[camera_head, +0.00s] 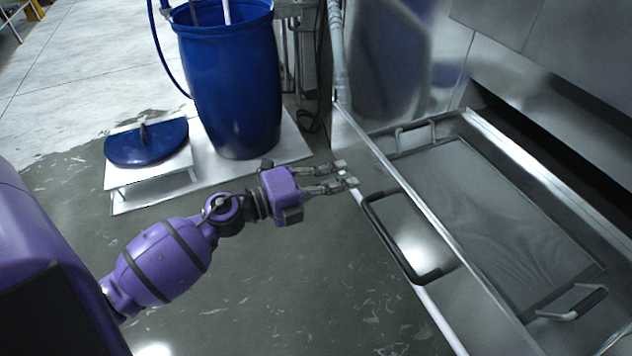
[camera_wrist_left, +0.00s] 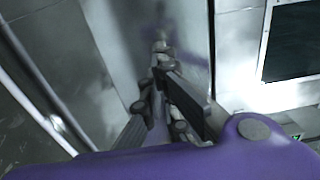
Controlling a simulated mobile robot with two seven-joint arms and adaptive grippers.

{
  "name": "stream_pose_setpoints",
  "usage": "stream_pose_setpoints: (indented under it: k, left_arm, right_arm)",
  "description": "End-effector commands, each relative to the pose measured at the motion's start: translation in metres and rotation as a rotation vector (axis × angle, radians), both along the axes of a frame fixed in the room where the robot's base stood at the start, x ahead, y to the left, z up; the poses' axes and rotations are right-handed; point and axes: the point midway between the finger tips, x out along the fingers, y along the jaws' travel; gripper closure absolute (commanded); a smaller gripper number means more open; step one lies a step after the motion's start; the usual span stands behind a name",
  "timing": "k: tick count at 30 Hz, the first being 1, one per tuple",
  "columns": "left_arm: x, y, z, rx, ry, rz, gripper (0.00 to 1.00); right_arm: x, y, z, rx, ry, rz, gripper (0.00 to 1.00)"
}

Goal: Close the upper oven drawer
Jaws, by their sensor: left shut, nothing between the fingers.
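The metal oven drawer (camera_head: 440,240) stands pulled out at the right of the head view, with a dark gap visible behind it. A black bar handle (camera_head: 375,228) is on its outer front. My left gripper (camera_head: 347,176) is shut and empty. Its fingertips are at the drawer front, just beyond the far end of the handle; I cannot tell whether they touch the metal. In the left wrist view the fingers (camera_wrist_left: 160,62) point at a pale metal surface. My right gripper is not in view.
A tray with side handles (camera_head: 575,305) lies in the drawer. A blue barrel (camera_head: 225,85) and a blue lid on a small white stand (camera_head: 150,178) are at the back left. A pipe (camera_head: 338,55) rises near the drawer's far corner. The floor in front is clear.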

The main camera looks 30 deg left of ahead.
Motion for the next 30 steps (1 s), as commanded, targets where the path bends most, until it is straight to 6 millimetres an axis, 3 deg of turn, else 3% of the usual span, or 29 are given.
stream_pose_setpoints:
  k: [6, 23, 30]
  left_arm:
    - [0.018, -0.013, 0.000, -0.001, -0.001, 0.001, 1.00]
    - [0.024, -0.018, 0.000, -0.001, 0.001, 0.000, 1.00]
    - [0.051, -0.037, 0.004, -0.003, -0.002, 0.000, 1.00]
  right_arm:
    - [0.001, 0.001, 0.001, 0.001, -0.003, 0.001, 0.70]
    - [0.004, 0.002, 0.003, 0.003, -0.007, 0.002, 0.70]
    - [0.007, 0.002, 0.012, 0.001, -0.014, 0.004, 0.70]
